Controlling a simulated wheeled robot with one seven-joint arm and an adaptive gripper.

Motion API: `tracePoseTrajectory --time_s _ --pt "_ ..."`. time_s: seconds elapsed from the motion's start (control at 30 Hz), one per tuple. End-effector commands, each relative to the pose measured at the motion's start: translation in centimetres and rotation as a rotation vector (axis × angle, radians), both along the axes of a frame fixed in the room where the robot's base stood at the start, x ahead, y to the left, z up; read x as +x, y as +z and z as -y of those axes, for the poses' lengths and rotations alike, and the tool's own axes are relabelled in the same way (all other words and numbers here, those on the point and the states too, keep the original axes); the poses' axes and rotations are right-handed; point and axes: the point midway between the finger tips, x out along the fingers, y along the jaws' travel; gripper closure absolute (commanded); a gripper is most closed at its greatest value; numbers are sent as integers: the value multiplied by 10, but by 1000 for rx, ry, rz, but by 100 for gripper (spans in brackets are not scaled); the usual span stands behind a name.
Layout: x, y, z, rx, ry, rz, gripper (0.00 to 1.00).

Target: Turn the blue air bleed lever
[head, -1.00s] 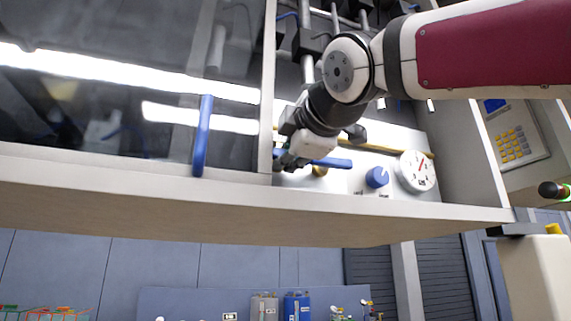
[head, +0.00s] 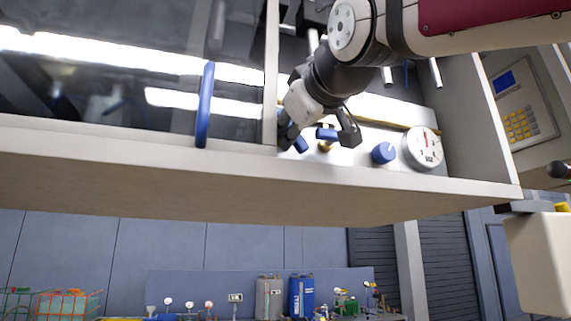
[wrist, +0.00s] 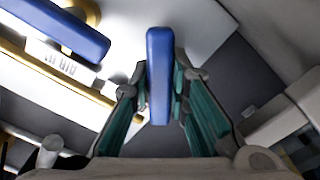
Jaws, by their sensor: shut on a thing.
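Two blue lever pieces show at my gripper (head: 318,140) in the head view. One blue lever (head: 300,144) is tilted beside the left finger. The other blue lever (head: 327,134) lies roughly level by a brass fitting, near the right finger. In the wrist view, my gripper (wrist: 160,105) is shut on a blue lever (wrist: 159,75), which stands upright in the picture between the fingers. A second blue lever (wrist: 58,27) lies apart at the upper left, over brass pipework.
Right of my gripper are a blue knob (head: 384,153) and a round white gauge (head: 422,148). A glass door with a blue handle (head: 205,105) is to the left. A pale ledge (head: 240,180) runs below; a keypad panel (head: 520,110) is far right.

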Motion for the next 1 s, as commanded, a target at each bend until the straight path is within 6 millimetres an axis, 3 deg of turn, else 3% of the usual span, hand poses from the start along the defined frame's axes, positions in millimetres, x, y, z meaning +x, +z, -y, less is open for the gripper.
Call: tracePoseTrajectory --time_s 0.5,1.0 --pt "0 -1 -1 431 -2 -126 100" --pt "0 -1 -2 614 -1 -178 100"
